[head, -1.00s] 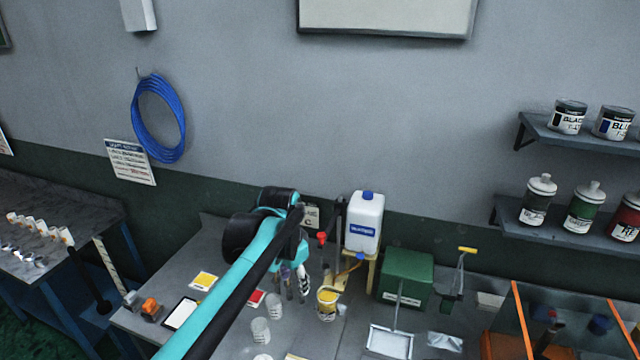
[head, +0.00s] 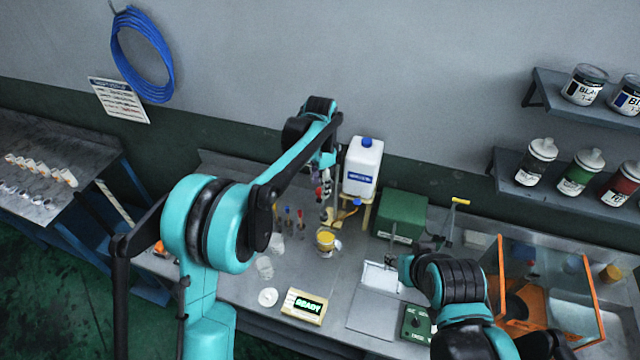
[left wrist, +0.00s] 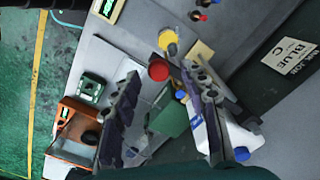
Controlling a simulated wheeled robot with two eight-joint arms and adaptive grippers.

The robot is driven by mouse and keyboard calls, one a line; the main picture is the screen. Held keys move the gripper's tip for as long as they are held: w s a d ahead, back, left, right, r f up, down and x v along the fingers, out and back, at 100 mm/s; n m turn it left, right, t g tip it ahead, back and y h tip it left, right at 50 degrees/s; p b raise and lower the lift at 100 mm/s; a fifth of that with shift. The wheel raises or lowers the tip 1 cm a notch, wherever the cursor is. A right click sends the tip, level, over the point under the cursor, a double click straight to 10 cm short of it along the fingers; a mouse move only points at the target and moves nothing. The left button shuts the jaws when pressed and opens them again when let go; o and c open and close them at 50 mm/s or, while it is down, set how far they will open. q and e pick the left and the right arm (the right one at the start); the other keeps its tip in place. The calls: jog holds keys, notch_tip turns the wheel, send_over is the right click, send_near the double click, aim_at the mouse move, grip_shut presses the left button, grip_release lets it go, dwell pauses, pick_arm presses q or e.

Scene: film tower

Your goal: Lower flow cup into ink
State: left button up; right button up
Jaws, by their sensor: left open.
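The ink can (head: 326,246), pale with yellow ink in it, stands on the bench; its yellow top also shows in the left wrist view (left wrist: 168,37). A red round knob (head: 319,192) is just below my left gripper (head: 322,178). In the left wrist view the knob (left wrist: 158,70) appears between the fingertips of my left gripper (left wrist: 160,77), which are wide apart, with gaps on both sides. I cannot make out the flow cup's body; it may be hidden below the knob. My right gripper (head: 403,264) is low over the bench, its fingers unclear.
A white jug (head: 362,165) on a wooden stand and a green box (head: 402,214) stand close right of the left gripper. Small droppers (head: 287,217) stand near the can. A READY display (head: 304,306) and an orange-framed clear enclosure (head: 548,290) are nearer the front.

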pick_arm(q)
jog(key=shift+f, duration=0.7)
jog(key=shift+s, duration=0.15)
grip_shut()
notch_tip(320, 180, down, 20)
jog(key=b, duration=1.5)
jog(key=shift+f, duration=0.15)
